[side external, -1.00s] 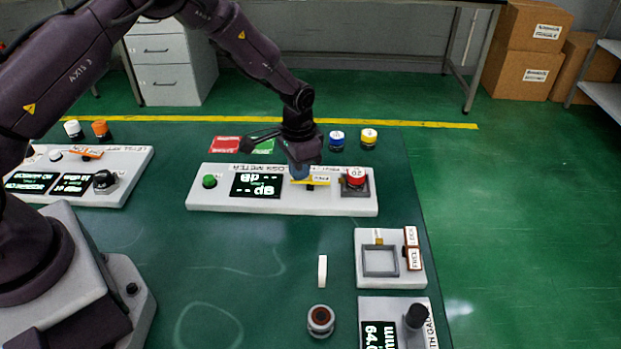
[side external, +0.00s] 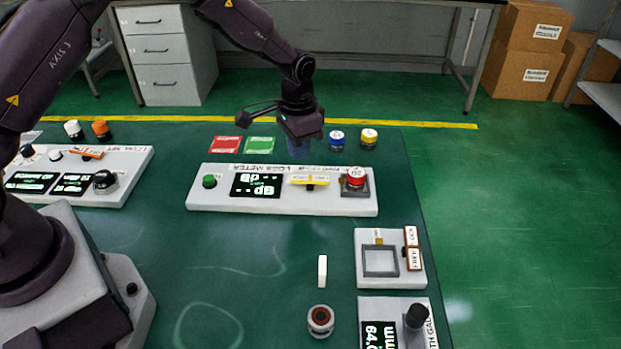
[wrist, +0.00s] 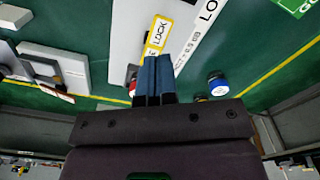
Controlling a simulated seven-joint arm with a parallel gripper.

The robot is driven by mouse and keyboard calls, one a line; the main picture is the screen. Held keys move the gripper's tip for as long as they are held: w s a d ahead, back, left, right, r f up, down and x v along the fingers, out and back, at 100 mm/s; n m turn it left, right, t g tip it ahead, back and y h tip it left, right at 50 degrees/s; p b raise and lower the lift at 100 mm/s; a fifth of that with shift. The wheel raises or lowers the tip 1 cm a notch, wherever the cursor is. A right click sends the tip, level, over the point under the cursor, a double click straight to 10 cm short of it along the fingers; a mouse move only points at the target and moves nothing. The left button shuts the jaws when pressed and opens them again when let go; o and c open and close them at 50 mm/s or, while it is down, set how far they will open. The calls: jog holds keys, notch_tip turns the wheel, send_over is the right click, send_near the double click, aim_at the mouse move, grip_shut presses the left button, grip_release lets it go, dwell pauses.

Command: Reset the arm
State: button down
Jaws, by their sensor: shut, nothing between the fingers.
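My gripper (side external: 306,148) hangs above and behind the back edge of the loss meter box (side external: 225,198), fingers pointing down. In the wrist view its two blue fingers (wrist: 158,75) are pressed together with nothing between them. The yellow lock lever (side external: 310,180) lies on the box in front of the gripper, apart from it in the side view. The lever also shows just past the fingertips in the wrist view (wrist: 157,35). A red-topped knob (side external: 355,177) sits in the grey holder at the box's right end.
Blue (side external: 336,140) and yellow (side external: 369,137) capped cylinders stand to the gripper's right. Red (side external: 225,145) and green (side external: 260,145) cards lie to its left. A framed fixture (side external: 400,270), a white block (side external: 322,269) and a dark-topped cylinder (side external: 320,320) are nearer the camera. The left-middle mat is clear.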

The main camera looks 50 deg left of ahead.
jog(key=shift+r, duration=0.6)
jog(key=shift+s+f, duration=0.1)
jog(key=shift+s, duration=0.15)
jog(key=s+r+n+t, duration=0.3)
jog(key=s+r+t, duration=0.2)
jog(key=s+r, duration=1.9)
jog(key=s, duration=0.3)
jog(key=shift+a+t, duration=0.25)
jog(key=shift+t, duration=0.05)
